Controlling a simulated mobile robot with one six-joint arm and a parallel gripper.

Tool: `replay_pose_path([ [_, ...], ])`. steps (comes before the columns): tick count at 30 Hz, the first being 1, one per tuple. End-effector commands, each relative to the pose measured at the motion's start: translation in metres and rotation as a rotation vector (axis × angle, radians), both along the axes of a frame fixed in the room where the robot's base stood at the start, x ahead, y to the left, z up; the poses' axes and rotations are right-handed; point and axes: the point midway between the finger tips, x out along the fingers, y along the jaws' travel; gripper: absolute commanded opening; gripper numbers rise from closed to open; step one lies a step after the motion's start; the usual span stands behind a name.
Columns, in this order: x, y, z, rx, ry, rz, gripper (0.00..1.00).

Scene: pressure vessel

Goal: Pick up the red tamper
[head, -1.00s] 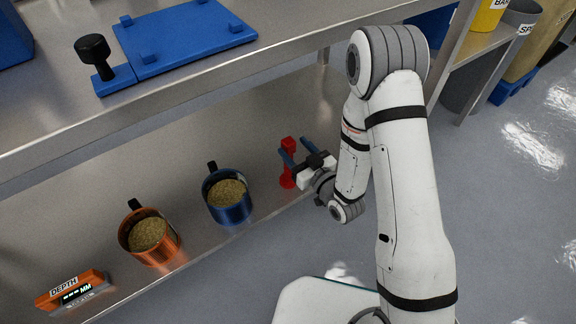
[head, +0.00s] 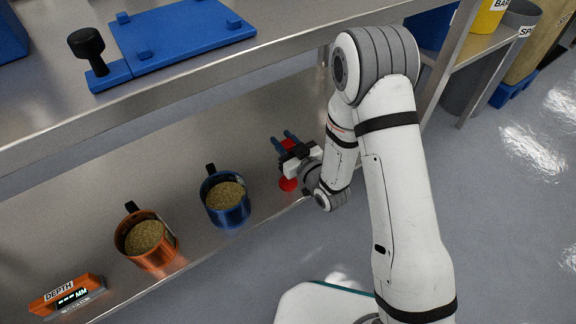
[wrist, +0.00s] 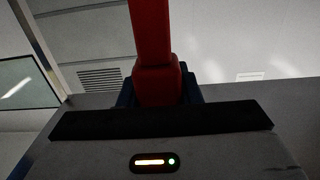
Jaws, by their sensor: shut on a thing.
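The red tamper (head: 288,184) is at the right part of the lower steel shelf, partly hidden behind my gripper in the head view. Its round red base shows below the gripper and a bit of red shows between the fingers. My gripper (head: 286,140) is shut on the tamper, with its blue fingers on either side of it. In the wrist view the red tamper (wrist: 153,50) rises upright between the blue fingers (wrist: 158,88). I cannot tell whether the base touches the shelf.
A blue mug (head: 226,213) and an orange mug (head: 150,258), both filled with brown grains, stand to the left on the shelf (head: 110,185). An orange depth gauge (head: 62,292) lies at the far left. The upper shelf (head: 180,82) overhangs behind, carrying a blue plate (head: 185,35).

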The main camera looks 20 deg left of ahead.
Motion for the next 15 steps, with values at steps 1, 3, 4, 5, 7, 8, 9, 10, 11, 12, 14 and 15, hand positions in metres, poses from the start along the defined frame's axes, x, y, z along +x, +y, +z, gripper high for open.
replay_pose_path([
  [1,-0.0001,-0.0001,-0.0001,0.0,0.0,0.0,0.23],
  [3,-0.0001,-0.0001,-0.0002,0.0,0.0,0.0,0.17],
  [4,-0.0001,-0.0001,-0.0002,-0.001,0.001,0.0,0.15],
  [5,-0.0001,-0.0002,-0.0002,-0.001,0.001,0.0,0.12],
  [7,-0.0001,-0.0002,-0.0002,-0.001,0.001,0.0,0.06],
  [8,-0.0001,-0.0002,-0.0002,-0.001,0.001,0.0,0.04],
  [9,-0.0001,-0.0002,-0.0002,-0.001,0.001,0.0,0.01],
  [10,-0.0001,-0.0002,-0.0002,-0.001,0.001,0.0,0.0],
  [11,-0.0001,-0.0002,-0.0002,-0.001,0.001,0.0,0.0],
  [12,-0.0002,-0.0002,-0.0002,-0.001,0.001,0.0,0.0],
  [14,-0.0001,-0.0003,-0.0002,-0.001,0.001,0.0,0.0],
  [15,-0.0001,-0.0003,-0.0003,-0.001,0.001,0.0,0.0],
])
